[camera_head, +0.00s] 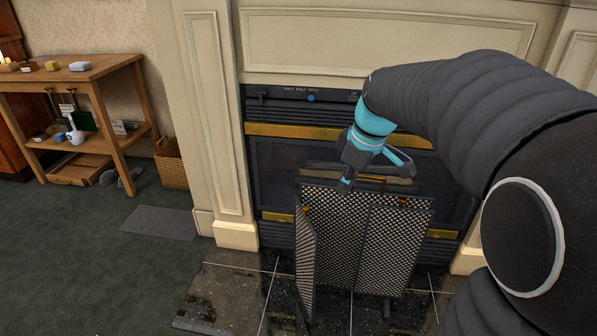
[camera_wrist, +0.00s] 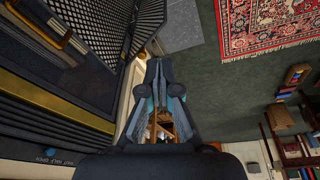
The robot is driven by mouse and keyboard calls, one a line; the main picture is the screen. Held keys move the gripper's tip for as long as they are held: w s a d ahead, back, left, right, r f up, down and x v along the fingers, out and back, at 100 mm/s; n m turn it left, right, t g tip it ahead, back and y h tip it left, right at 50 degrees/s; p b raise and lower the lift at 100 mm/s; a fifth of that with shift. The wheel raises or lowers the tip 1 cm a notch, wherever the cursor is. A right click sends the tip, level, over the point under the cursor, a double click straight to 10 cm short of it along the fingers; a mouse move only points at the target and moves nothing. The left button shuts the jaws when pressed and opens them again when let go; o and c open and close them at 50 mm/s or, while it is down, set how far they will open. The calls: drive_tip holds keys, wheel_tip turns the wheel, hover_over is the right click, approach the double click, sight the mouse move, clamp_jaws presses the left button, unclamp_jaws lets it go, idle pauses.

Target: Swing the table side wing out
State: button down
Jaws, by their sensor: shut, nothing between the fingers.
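A dark mesh fire screen (camera_head: 398,250) stands upright on the hearth. Its left wing (camera_head: 305,262), on the side of the table, is angled forward from the middle panels. The mesh also shows at the upper left of the wrist view (camera_wrist: 95,22), with a narrower mesh panel (camera_wrist: 148,22) beside it. My gripper (camera_head: 345,186) is shut and empty near the screen's top edge, right of the left wing's top. In the wrist view the closed fingers (camera_wrist: 154,68) point towards the mesh panel. I cannot tell whether they touch it.
A wooden side table (camera_head: 100,66) with small items stands at the left, a wicker basket (camera_head: 172,165) beside it. A grey mat (camera_head: 160,222) lies on the green carpet. The dark fireplace (camera_head: 280,165) is behind the screen. Carpet (camera_head: 90,270) left of the hearth is clear.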

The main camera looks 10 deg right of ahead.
drive_tip(key=w+d+f+n+g+y, duration=0.1)
drive_tip(key=w+d+f+n, duration=0.25)
drive_tip(key=w, duration=0.45)
drive_tip(key=w+a+f+n, duration=0.1)
drive_tip(key=w+a+f, duration=0.2)
drive_tip(key=a+f, duration=0.3)
drive_tip(key=shift+s+d+x, duration=0.25)
drive_tip(key=shift+x, duration=2.25)
drive_tip(key=shift+a+f, duration=0.1)
